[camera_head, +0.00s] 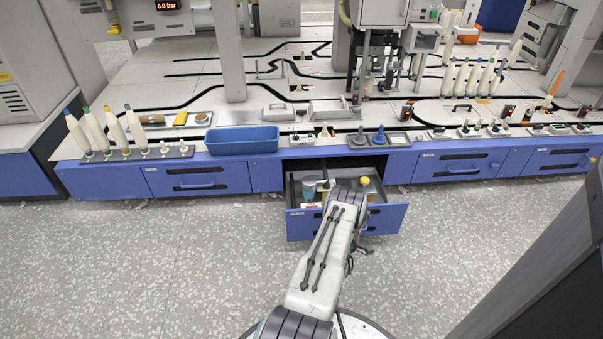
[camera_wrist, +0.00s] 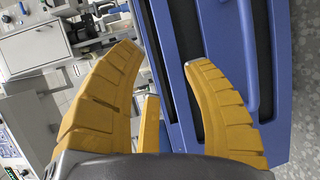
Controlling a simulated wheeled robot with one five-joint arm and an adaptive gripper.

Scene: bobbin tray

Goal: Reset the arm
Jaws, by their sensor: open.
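My gripper (camera_wrist: 168,68) shows in the wrist view with its yellow ribbed fingers spread apart and nothing between them. Behind the fingers is the blue front of the bench with a drawer and its handle (camera_wrist: 250,60). In the head view my arm reaches forward from the bottom middle to an open blue drawer (camera_head: 385,219) under the bench. The drawer holds a grey-blue cup-like item (camera_head: 309,188) and a small yellow item (camera_head: 365,182).
A blue tray (camera_head: 242,139) stands on the bench's front edge. A rack with several white bobbins (camera_head: 120,133) is at the left. Closed drawers (camera_head: 197,179) flank the open one. A dark panel (camera_head: 545,265) stands at the lower right. The speckled floor at the left is clear.

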